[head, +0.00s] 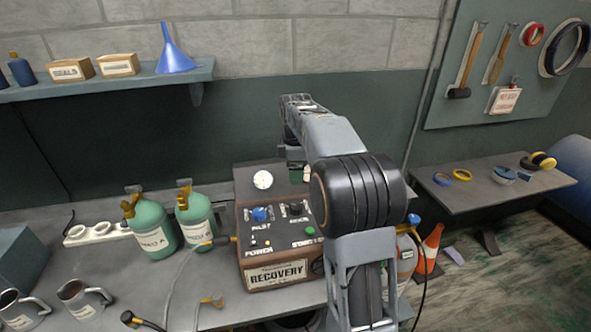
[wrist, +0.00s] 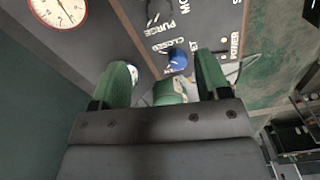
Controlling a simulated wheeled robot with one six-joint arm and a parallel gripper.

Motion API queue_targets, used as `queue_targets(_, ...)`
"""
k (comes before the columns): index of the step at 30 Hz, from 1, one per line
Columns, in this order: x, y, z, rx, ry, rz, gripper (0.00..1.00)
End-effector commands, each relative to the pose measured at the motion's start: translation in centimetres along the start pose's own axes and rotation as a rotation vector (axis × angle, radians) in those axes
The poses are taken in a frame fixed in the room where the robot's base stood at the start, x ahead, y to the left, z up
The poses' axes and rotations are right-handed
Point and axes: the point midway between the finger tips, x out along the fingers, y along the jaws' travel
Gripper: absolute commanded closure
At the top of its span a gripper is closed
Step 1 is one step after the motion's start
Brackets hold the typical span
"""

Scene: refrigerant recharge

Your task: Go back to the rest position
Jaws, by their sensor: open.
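My gripper (wrist: 165,80) shows in the wrist view with its two green-padded fingers apart and nothing held between them. It is over the brown recovery machine (head: 281,285), whose panel carries a blue knob (head: 260,214). The blue knob also shows beyond the fingertips in the wrist view (wrist: 177,58); I see no contact with it. In the head view my arm rises in front of the machine and bends back over it. The arm hides most of the gripper there and part of the machine's right side.
Two green cylinders (head: 152,228) (head: 196,222) stand left of the machine, with hoses in front. Mugs (head: 83,300) stand at the bench's left. A shelf (head: 110,82) hangs above. A side table (head: 490,190) and an orange cone (head: 430,252) are at right.

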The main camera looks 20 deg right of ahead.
Motion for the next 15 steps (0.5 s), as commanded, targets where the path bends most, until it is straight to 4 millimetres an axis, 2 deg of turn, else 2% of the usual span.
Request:
queue_targets(11, 0.03, 0.0, 0.0, 0.004, 0.0, 0.0, 0.31)
queue_targets(15, 0.04, 0.26, -0.04, 0.098, 0.003, 0.014, 0.31)
